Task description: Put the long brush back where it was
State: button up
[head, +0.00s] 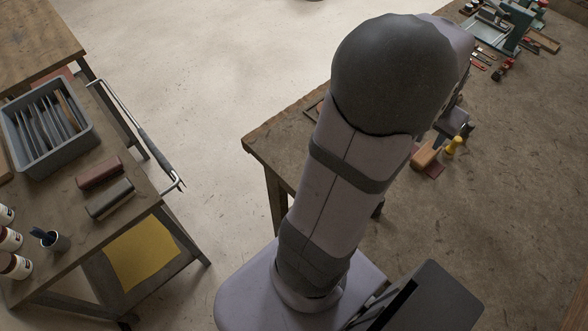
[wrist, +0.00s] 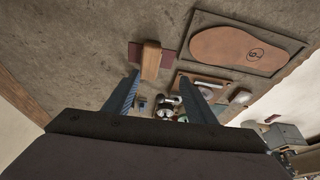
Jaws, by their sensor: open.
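My gripper (wrist: 162,84) is open in the wrist view, its two blue-grey fingers apart with nothing held between them. Beyond the fingertips, a long tan wooden block (wrist: 151,60) lies across a maroon patch on the worktable; it may be a brush, but no bristles show. A tan block on the same table also shows in the head view (head: 424,156). Two brush-like blocks, one red (head: 99,172) and one dark green (head: 110,198), lie side by side on the cart. I cannot tell which is the long brush.
A brown sole (wrist: 246,49) lies on a dark tray beside the wooden block. The cart holds a grey bin (head: 88,145) of upright pieces, bottles (head: 10,239) and a dark cup (head: 56,241). Bare floor separates cart and worktable.

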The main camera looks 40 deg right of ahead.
jog(key=w+a+f+n+t+y, duration=0.1)
jog(key=w+a+f+n+y, duration=0.2)
jog(key=w+a+n, duration=1.1)
jog(key=w+a+f+n, duration=0.1)
jog(key=a, duration=1.3)
jog(key=w+a+f+n+g+y, duration=0.1)
jog(key=w+a+n, duration=0.1)
jog(key=a, duration=1.2)
jog(key=shift+w+f, duration=0.2)
jog(key=shift+f, duration=0.1)
